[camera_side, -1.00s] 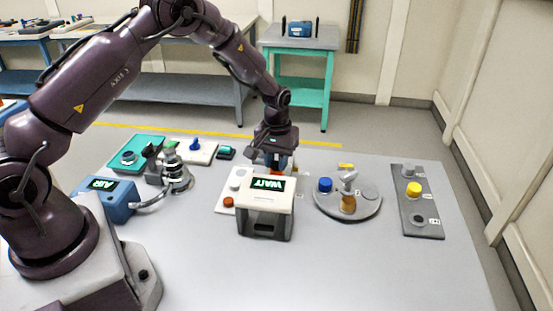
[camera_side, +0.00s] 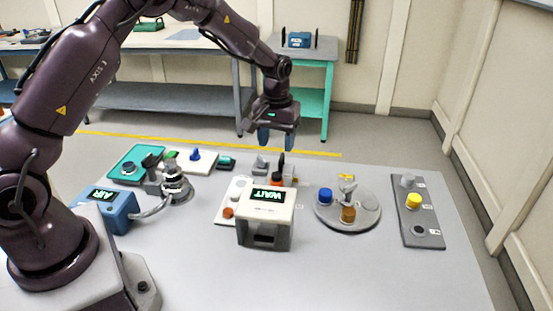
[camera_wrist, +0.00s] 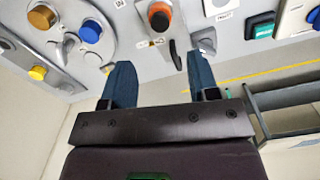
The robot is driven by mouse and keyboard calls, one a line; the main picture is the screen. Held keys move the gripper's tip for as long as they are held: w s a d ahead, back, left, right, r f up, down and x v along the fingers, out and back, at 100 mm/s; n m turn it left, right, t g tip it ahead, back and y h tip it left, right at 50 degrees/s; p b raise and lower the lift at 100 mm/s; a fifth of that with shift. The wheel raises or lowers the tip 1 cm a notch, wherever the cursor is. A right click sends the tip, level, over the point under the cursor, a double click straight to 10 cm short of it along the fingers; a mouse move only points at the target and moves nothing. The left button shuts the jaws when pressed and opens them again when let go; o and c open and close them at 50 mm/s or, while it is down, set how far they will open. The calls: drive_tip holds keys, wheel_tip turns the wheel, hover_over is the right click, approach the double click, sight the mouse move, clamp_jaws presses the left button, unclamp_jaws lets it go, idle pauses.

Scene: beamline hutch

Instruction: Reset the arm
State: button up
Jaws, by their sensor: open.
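My gripper (camera_side: 276,139) is raised above the far edge of the grey table (camera_side: 330,270), behind the box with a WAIT display (camera_side: 265,195). In the wrist view its two blue fingers (camera_wrist: 162,85) stand wide apart with nothing between them. My arm arches over from the left side of the table.
A round grey plate (camera_side: 335,222) carries a blue cap (camera_side: 325,195) and an amber jar (camera_side: 348,214). A grey strip (camera_side: 425,236) with a yellow knob (camera_side: 413,201) lies at right. A blue box marked AIR (camera_side: 105,205) stands at left. The front table is clear.

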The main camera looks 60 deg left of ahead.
drive_tip(key=s+d+r+m+t, duration=0.2)
drive_tip(key=s+d+r+m, duration=0.1)
drive_tip(key=s+r, duration=0.7)
drive_tip(key=s+d+r+m+t, duration=0.3)
drive_tip(key=s+r, duration=0.7)
drive_tip(key=s, duration=0.7)
drive_tip(key=shift+d+m+t, duration=0.3)
drive_tip(key=shift+d, duration=0.6)
